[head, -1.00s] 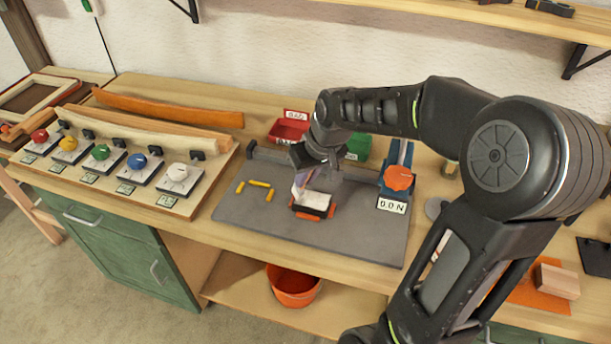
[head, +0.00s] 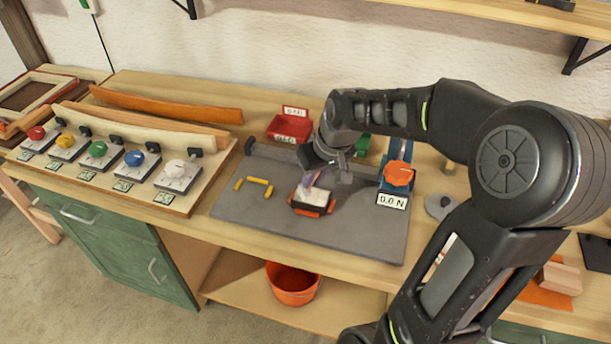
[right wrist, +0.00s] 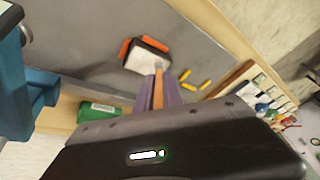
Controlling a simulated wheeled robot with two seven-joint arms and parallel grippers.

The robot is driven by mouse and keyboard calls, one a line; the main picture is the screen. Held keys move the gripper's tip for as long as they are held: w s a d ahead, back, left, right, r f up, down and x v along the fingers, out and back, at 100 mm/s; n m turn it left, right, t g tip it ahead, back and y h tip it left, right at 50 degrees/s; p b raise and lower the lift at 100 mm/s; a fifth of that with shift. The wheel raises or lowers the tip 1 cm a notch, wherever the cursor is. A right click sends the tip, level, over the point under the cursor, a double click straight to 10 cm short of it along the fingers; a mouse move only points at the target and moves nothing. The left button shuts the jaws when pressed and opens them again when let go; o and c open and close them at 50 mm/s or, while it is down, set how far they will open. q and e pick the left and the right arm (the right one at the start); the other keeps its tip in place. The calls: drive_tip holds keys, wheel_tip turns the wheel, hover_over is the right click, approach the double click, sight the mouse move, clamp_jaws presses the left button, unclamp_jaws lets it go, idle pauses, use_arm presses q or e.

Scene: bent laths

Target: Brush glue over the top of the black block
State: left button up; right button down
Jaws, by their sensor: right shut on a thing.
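The black block (head: 307,211) sits on the grey mat (head: 258,218), with orange pieces (head: 331,206) along its sides. Its top is mostly whitish, and it also shows in the right wrist view (right wrist: 148,57). My right gripper (head: 318,172) is above the block, pointing down. It is shut on a brush, whose wooden handle (right wrist: 158,90) shows between the purplish fingers in the right wrist view. The brush's tip reaches the edge of the block's top; whether it touches cannot be told. My left gripper is not in view.
Yellow sticks (head: 259,181) lie on the mat left of the block. A blue device with an orange knob (head: 398,173) and a force display (head: 391,201) stands right. A red bin (head: 290,128) and green bin (head: 362,146) are behind.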

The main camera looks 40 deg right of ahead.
drive_tip(key=shift+s+d, duration=0.6)
drive_tip(key=shift+s, duration=0.25)
drive_tip(key=s+d, duration=0.1)
drive_tip(key=s+d+b, duration=0.1)
drive_tip(key=s, duration=0.1)
drive_tip(key=shift+s+d, duration=0.1)
idle(0.3)
drive_tip(key=shift+w+a+f, duration=0.1)
drive_tip(key=shift+w+a, duration=0.5)
drive_tip(key=shift+w, duration=0.2)
drive_tip(key=shift+w+a, duration=0.55)
drive_tip(key=shift+w, duration=0.25)
drive_tip(key=shift+w+a, duration=0.55)
drive_tip(key=shift+w, duration=0.25)
drive_tip(key=shift+w+a, duration=0.55)
drive_tip(key=shift+w, duration=0.25)
